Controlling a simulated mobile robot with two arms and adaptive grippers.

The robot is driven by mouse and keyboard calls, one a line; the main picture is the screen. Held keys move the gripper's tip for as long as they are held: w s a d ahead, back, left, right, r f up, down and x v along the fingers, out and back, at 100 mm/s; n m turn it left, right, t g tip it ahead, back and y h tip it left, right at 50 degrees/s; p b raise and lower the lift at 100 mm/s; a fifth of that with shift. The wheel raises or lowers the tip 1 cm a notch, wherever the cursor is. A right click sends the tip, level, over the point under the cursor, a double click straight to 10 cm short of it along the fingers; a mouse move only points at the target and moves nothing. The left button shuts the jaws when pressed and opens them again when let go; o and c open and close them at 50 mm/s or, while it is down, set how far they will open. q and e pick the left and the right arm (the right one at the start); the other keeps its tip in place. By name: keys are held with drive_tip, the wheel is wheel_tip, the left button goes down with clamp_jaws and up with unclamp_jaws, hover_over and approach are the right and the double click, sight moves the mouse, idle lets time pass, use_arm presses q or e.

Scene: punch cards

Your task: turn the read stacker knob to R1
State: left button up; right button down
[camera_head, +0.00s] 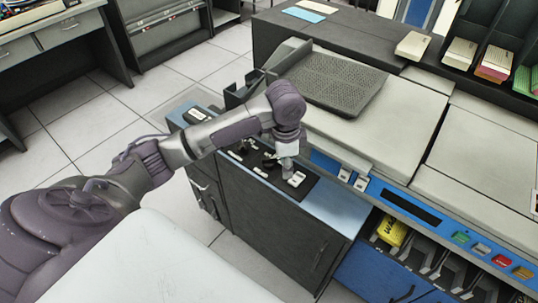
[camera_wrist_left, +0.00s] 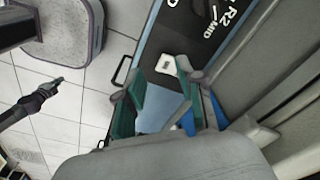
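The black knob panel (camera_head: 308,181) lies on the cabinet's blue top in the head view. Dark knobs (camera_head: 268,161) with small white labels stand in a row on it. My left gripper (camera_head: 287,164) is over the panel, right of these knobs; its fingertips are small and partly hidden there. In the left wrist view its two green-padded fingers (camera_wrist_left: 160,100) are apart with nothing between them. Beyond them the panel (camera_wrist_left: 190,40) shows the printed words R2 and MID and a white line. I cannot tell which knob is the read stacker one or its setting.
The card machine's grey housing (camera_head: 400,130) rises behind the panel. Card slots and a yellow item (camera_head: 392,231) are to the right. Tiled floor is at the left.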

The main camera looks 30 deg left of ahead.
use_arm(q)
wheel_tip(320, 180, up, 8)
hover_over(268, 158)
drive_tip(key=shift+n+g, duration=0.3)
wheel_tip(268, 158, down, 13)
drive_tip(key=shift+f, duration=0.2)
clamp_jaws()
